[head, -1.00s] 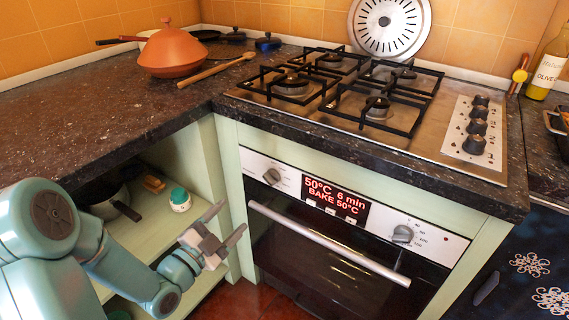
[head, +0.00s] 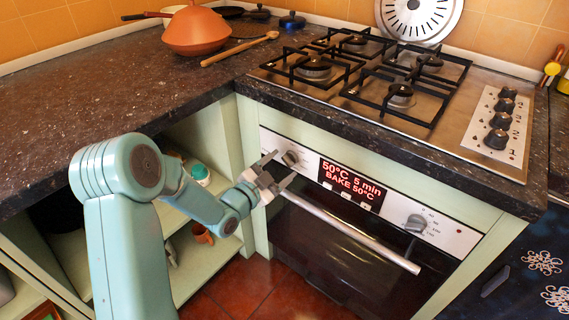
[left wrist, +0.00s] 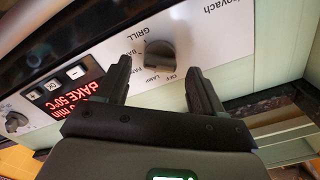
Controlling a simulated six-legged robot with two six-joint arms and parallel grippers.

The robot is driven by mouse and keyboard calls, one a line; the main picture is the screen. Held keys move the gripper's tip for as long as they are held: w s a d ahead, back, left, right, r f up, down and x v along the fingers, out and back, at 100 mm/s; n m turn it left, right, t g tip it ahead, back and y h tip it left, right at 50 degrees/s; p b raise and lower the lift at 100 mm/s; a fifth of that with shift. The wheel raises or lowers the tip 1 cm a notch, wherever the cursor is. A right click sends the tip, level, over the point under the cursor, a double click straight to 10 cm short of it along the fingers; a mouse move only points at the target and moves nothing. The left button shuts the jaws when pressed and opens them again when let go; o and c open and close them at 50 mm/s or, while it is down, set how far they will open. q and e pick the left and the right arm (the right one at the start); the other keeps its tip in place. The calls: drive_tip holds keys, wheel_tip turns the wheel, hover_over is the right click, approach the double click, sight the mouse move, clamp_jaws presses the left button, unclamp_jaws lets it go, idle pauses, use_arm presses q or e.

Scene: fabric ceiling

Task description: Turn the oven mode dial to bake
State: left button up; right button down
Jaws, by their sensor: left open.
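The oven mode dial (head: 291,157) is a grey knob at the left end of the white control panel. In the left wrist view, the mode dial (left wrist: 160,55) shows upside down with printed labels around it, including GRILL, LAMP and OFF. The red oven display (head: 352,181) reads BAKE 50°C and 5 min. My left gripper (head: 279,169) is open and empty in front of the panel beside the dial. In the left wrist view its fingers (left wrist: 157,72) point toward the dial from either side, seemingly short of touching it. My right gripper is out of view.
A second knob (head: 415,223) sits at the panel's right end. The oven door handle (head: 345,232) runs just below the gripper. The dark countertop (head: 130,100) overhangs above, with the gas hob (head: 450,110) on it. Open shelves lie left of the oven.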

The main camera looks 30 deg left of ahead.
sight(289, 160)
use_arm(q)
drive_tip(key=shift+w+d, duration=0.1)
drive_tip(key=shift+w, duration=1.05)
drive_tip(key=shift+c, duration=0.3)
drive_tip(key=c, duration=1)
drive_tip(key=shift+f+n+b, duration=0.15)
drive_tip(key=shift+n+b, duration=0.15)
drive_tip(key=shift+b, duration=0.35)
drive_tip(key=o, duration=1.1)
drive_tip(key=shift+r, duration=0.2)
drive_tip(key=shift+c, duration=0.2)
